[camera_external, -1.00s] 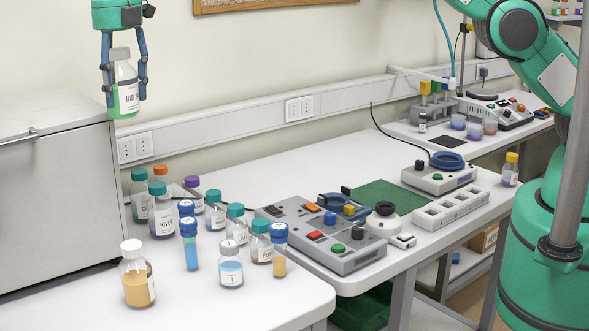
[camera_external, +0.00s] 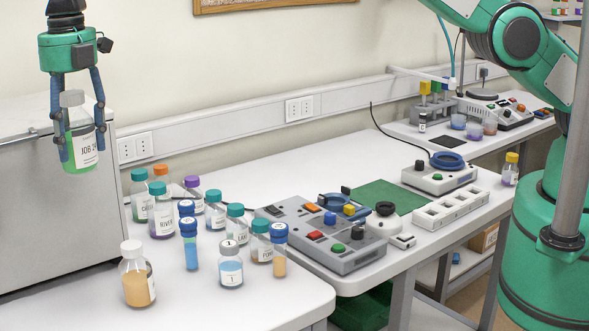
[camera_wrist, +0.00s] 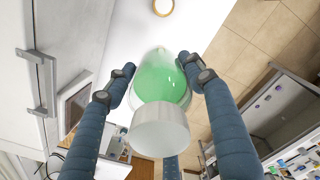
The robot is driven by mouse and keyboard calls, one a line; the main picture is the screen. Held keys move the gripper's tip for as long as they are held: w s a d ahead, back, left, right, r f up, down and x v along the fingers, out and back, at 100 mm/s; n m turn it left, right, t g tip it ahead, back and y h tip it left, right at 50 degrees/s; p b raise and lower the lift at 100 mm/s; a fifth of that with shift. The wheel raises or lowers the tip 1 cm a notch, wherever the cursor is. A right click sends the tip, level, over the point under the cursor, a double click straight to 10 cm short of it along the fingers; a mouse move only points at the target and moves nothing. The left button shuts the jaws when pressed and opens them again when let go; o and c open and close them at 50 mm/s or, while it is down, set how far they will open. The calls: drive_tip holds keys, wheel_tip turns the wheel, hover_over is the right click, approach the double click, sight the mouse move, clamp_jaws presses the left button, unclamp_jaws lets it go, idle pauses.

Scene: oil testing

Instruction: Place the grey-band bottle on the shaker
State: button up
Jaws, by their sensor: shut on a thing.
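My gripper (camera_external: 81,147) is shut on a bottle (camera_external: 85,152) with a grey cap, a white label and green liquid. It holds the bottle upright in the air at the far left of the external view, in front of the grey cabinet. In the wrist view the bottle (camera_wrist: 160,85) sits between the two blue fingers, its pale grey cap towards the camera. I cannot tell for sure which device is the shaker. A device with a blue ring on top (camera_external: 448,160) and a green knob stands at the bench's right, far from my gripper.
Several capped bottles and tubes (camera_external: 162,215) crowd the near bench. A wide grey console (camera_external: 330,235) with coloured buttons, a green mat (camera_external: 388,196) and a white slotted rack (camera_external: 450,208) stand beyond. The grey cabinet (camera_external: 40,215) is at left.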

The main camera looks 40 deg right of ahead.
wheel_tip(320, 180, down, 23)
drive_tip(key=shift+r, duration=0.2)
wheel_tip(320, 180, down, 6)
drive_tip(key=shift+p, duration=0.35)
drive_tip(key=shift+f, duration=0.2)
idle(0.3)
drive_tip(key=shift+f, duration=1.8)
drive_tip(key=shift+f, duration=0.1)
drive_tip(key=o, duration=1.6)
drive_tip(key=shift+f, duration=0.1)
drive_tip(key=shift+c, duration=0.2)
